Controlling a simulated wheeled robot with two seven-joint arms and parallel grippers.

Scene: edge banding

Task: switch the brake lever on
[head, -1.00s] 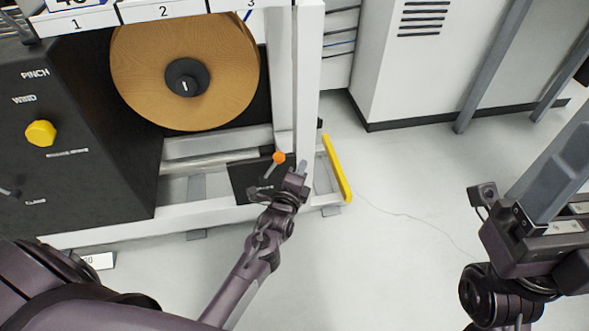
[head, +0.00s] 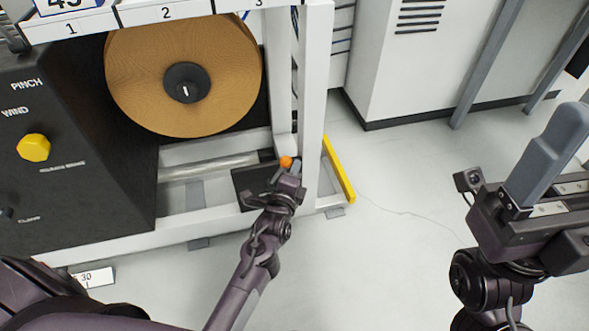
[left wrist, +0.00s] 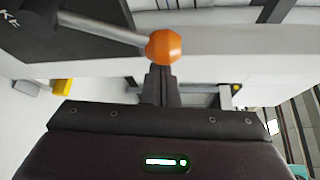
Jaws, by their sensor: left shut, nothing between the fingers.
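The brake lever has an orange ball knob (head: 286,162) above a dark plate (head: 246,190) low on the machine's frame. In the left wrist view, its orange knob (left wrist: 163,47) ends a grey metal rod (left wrist: 100,27) that comes in from the upper left. My left gripper (head: 297,168) is shut and empty, close beside the knob. Its fingertips (left wrist: 160,72) show just below the knob in the wrist view; I cannot tell whether they touch it. My right gripper (head: 548,155) hangs over the floor at the right, far from the lever; its finger gap is not clear.
A large brown roll (head: 184,75) sits above the lever. White frame posts (head: 316,110) and a yellow bar (head: 338,168) stand just right of it. A black control box (head: 80,140) is at the left. The floor at centre right is clear.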

